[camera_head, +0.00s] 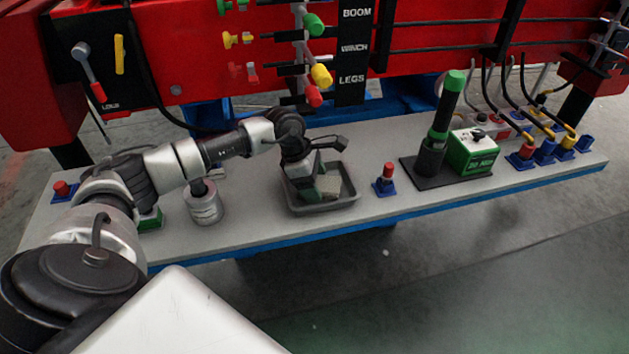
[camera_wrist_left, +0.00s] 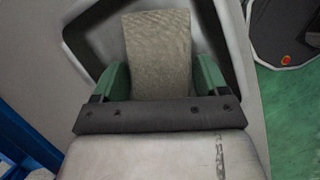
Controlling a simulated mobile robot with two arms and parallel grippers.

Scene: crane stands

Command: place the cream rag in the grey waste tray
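The grey waste tray (camera_head: 347,202) stands on the bench in the middle of the head view. The cream rag (camera_head: 331,188) is within the tray's outline, partly hidden by my left gripper (camera_head: 316,189), which points down into the tray. In the left wrist view the rag (camera_wrist_left: 158,55) shows between the two green fingers of my left gripper (camera_wrist_left: 162,72). The fingers stand about a rag's width apart. I cannot tell whether they press on it or whether it rests on the tray floor. My right gripper is not in view.
A grey metal can (camera_head: 204,204) stands left of the tray, under my arm. A red-and-blue fitting (camera_head: 386,181) stands close to its right. Further right are a black stand with a green-topped cylinder (camera_head: 438,130) and a green box (camera_head: 473,154). The red crane panel (camera_head: 220,60) rises behind.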

